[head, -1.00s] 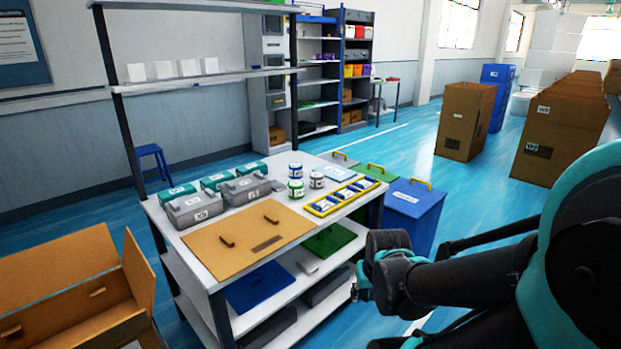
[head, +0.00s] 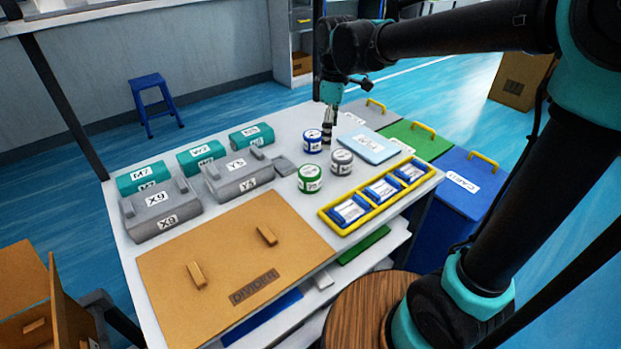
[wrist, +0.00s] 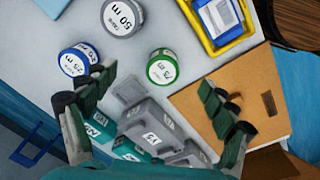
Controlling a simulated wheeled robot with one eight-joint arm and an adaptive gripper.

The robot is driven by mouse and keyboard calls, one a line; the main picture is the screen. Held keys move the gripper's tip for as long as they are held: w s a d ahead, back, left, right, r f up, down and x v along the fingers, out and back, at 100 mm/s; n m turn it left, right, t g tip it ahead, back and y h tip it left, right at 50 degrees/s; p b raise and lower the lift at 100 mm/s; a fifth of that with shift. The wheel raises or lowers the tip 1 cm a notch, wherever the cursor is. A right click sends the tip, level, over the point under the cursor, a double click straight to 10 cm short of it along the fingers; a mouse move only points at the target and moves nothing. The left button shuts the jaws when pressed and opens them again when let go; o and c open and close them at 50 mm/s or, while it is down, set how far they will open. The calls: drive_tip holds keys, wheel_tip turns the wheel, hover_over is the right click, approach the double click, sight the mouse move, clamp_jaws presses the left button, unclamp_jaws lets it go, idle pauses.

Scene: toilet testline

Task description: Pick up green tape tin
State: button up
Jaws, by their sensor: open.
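The green tape tin (head: 310,179) stands upright on the white table, left of the yellow tray. It is a white-labelled tin with green bands, and the wrist view shows it from above (wrist: 162,67), marked 75 m. A blue tin (head: 313,141) and a grey tin (head: 341,161) stand close by. My gripper (head: 330,124) is above the table at the back, behind the tins. In the wrist view its fingers (wrist: 158,112) are spread wide and empty, with the green tin beyond and between them. The fingers are apart from the tin.
The yellow tray (head: 325,219) holds several blue-and-white packs. Grey cases (head: 158,222) and teal cases (head: 201,158) stand at the left. A brown divider board (head: 215,290) lies in front. A light-blue card (head: 367,148) lies behind the tray. Lidded bins (head: 462,185) stand at the right.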

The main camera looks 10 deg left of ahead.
drive_tip(key=s+a+r+n, duration=0.1)
drive_tip(key=a+r+n, duration=0.2)
drive_tip(key=a, duration=0.3)
approach(311, 171)
drive_tip(key=f, duration=0.2)
drive_tip(key=a+f, duration=0.1)
drive_tip(key=f, duration=0.2)
drive_tip(key=shift+f, duration=0.2)
drive_tip(key=shift+w+d+f, duration=0.1)
drive_tip(key=shift+d+f, duration=0.05)
drive_tip(key=shift+f, duration=1.2)
drive_tip(key=shift+w+d+f, duration=0.1)
drive_tip(key=shift+d+f, duration=0.05)
drive_tip(key=shift+f, duration=1.25)
drive_tip(key=shift+c, duration=0.5)
drive_tip(key=c, duration=1.4)
drive_tip(key=shift+r, duration=0.2)
